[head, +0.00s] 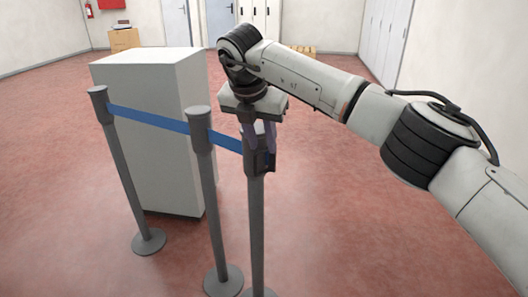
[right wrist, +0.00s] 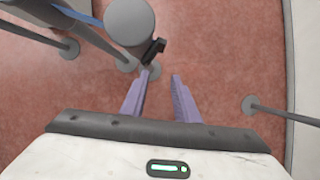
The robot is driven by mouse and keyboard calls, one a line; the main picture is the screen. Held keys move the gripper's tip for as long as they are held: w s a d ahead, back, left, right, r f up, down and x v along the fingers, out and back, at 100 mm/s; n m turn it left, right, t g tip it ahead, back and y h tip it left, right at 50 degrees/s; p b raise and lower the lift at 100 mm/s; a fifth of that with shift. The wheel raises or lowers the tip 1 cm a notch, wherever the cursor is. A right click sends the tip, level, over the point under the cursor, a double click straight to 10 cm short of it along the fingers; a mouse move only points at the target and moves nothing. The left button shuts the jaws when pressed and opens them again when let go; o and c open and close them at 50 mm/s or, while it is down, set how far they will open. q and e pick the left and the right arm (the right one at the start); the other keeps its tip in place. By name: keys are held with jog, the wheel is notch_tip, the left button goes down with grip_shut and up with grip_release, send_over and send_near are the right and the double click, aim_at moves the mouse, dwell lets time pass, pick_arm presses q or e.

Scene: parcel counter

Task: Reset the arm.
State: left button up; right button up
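My right arm reaches in from the right of the head view. Its gripper (head: 262,132) points down over the top of the nearest barrier post (head: 257,230) and partly covers that post's head. In the right wrist view the two purple fingers of the right gripper (right wrist: 160,76) stand apart with nothing between them but floor and a post base beyond. A large round grey post top (right wrist: 128,20) with a black clip is just past the left finger. I cannot tell whether they touch. My left gripper is not in view.
Two more barrier posts (head: 209,190) (head: 121,170) stand to the left, joined by a blue belt (head: 150,117). A tall pale cabinet (head: 160,140) is behind them. A cardboard box (head: 124,40) stands far back left. The red floor (head: 340,220) below my arm looks clear.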

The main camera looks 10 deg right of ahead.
jog(key=shift+s+a+r, duration=0.1)
jog(key=shift+s+r, duration=0.05)
jog(key=shift+r, duration=0.1)
